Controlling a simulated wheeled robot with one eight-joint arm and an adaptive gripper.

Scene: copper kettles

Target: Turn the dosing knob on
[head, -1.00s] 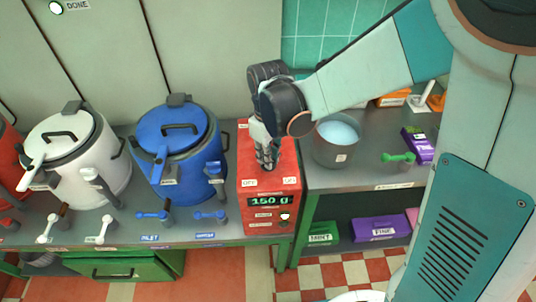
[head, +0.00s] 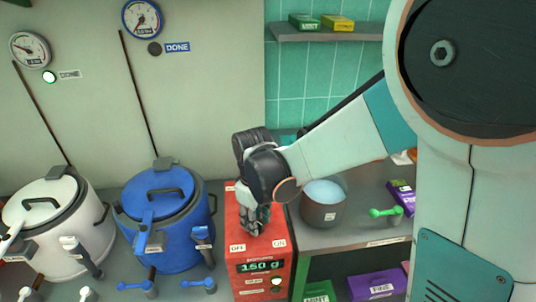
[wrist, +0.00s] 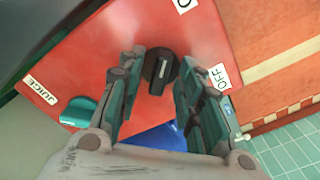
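The red dosing box (head: 246,283) stands on the counter. It has an OFF label (head: 237,248), an ON label (head: 279,243) and a display (head: 262,267) reading 150 g. The black dosing knob (wrist: 160,72), with a pale mark on it, shows on the red face in the wrist view. The OFF label (wrist: 220,76) is to its right there; another label is cut off at the top. My gripper (wrist: 161,62) is open, one finger on each side of the knob, with visible gaps. In the head view my gripper (head: 255,222) hides the knob.
A blue kettle (head: 160,225) and a white kettle (head: 50,240) stand left of the box. A teal part (wrist: 78,111) sits near the JUICE label (wrist: 40,90).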

